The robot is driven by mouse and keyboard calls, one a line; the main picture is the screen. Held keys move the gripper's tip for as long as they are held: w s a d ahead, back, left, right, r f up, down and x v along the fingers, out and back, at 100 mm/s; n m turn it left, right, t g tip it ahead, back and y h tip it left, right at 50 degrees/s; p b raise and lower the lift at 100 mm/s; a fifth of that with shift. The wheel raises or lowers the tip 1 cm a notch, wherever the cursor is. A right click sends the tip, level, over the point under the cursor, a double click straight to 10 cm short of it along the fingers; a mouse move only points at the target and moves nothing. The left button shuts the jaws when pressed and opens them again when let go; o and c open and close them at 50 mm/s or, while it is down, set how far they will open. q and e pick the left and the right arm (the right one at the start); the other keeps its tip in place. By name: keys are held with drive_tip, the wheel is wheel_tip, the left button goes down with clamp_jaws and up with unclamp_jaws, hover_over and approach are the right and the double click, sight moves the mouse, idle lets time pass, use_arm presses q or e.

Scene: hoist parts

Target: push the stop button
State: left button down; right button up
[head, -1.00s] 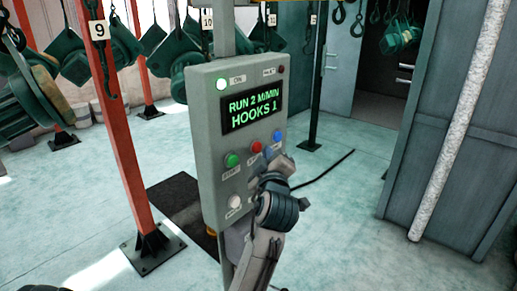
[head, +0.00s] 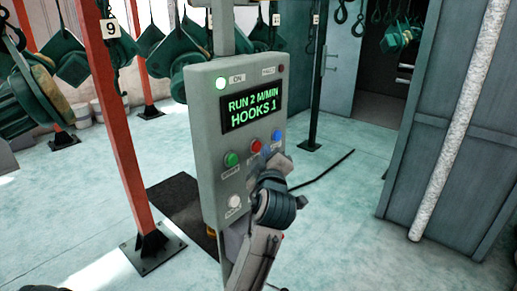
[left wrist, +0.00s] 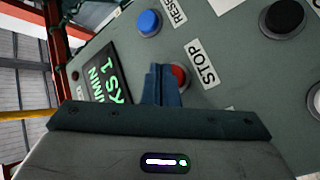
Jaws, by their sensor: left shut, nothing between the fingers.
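The grey control box (head: 208,150) stands in the middle of the head view, with a lit screen (head: 252,112) reading "RUN 2 M/MIN HOOKS 1". The red stop button (head: 256,146) sits on its face between the green start button (head: 231,160) and a blue button (head: 276,136). In the left wrist view the stop button (left wrist: 181,77) is partly hidden behind the fingers of my left gripper (left wrist: 161,84). The fingers are shut and empty, right by the button; I cannot tell whether they touch it. The left gripper (head: 279,165) also shows in front of the box's lower right. My right gripper is not in view.
A white button (head: 235,201) is low on the box. A red post (head: 128,130) stands to the left, with green hoists behind. A dark cabinet (head: 440,130) stands at right. The pale floor (head: 340,220) between is mostly clear.

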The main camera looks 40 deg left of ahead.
use_arm(q)
drive_tip(key=shift+a, duration=0.55)
idle(0.7)
drive_tip(key=shift+d, duration=0.15)
drive_tip(key=shift+d+b, duration=0.35)
drive_tip(key=shift+d, duration=0.35)
drive_tip(key=d, duration=0.1)
drive_tip(key=d+b, duration=0.1)
drive_tip(key=d, duration=0.3)
drive_tip(key=shift+s+b, duration=0.3)
